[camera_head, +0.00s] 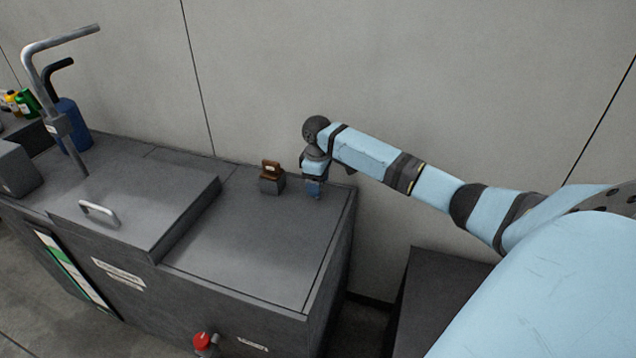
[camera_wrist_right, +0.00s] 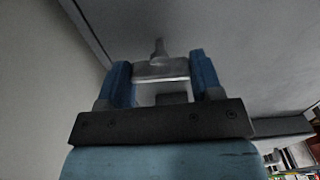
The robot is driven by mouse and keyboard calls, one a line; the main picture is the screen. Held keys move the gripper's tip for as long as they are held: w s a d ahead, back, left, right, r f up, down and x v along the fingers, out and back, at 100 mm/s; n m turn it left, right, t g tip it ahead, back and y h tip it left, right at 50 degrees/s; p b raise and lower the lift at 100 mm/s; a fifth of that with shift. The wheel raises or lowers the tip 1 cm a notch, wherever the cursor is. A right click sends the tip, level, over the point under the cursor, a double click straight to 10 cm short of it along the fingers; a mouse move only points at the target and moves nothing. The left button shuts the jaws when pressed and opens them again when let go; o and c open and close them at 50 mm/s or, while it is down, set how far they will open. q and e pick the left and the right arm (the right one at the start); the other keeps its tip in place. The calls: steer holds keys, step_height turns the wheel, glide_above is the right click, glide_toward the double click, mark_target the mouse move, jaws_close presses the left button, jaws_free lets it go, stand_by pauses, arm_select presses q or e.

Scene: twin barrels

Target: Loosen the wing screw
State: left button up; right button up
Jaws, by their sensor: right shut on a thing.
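My right gripper (camera_head: 314,190) is at the back right corner of the dark grey cabinet top, fingers pointing down. In the right wrist view its two blue fingers (camera_wrist_right: 161,72) stand either side of a grey metal piece, the wing screw (camera_wrist_right: 160,69), and are shut on it. A short round stem sticks out beyond the piece. In the head view the screw is hidden by the gripper. My left gripper is not in view.
A small grey block with a brown top (camera_head: 271,170) stands just left of my right gripper. A lid with a handle (camera_head: 99,213), a bent metal pipe (camera_head: 57,122) and a blue bottle (camera_head: 73,125) are at left. The cabinet's front right top is clear. A wall is behind.

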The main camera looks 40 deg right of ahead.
step_height(320, 180, up, 6)
steer(key=p, duration=0.7)
steer(key=shift+a+r, duration=0.1)
steer(key=shift+r, duration=0.15)
steer(key=shift+c, duration=1.1)
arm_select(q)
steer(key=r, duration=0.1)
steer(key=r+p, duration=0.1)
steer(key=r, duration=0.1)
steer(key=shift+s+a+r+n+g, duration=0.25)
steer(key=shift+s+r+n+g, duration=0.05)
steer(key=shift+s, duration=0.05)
arm_select(e)
steer(key=shift+r, duration=0.25)
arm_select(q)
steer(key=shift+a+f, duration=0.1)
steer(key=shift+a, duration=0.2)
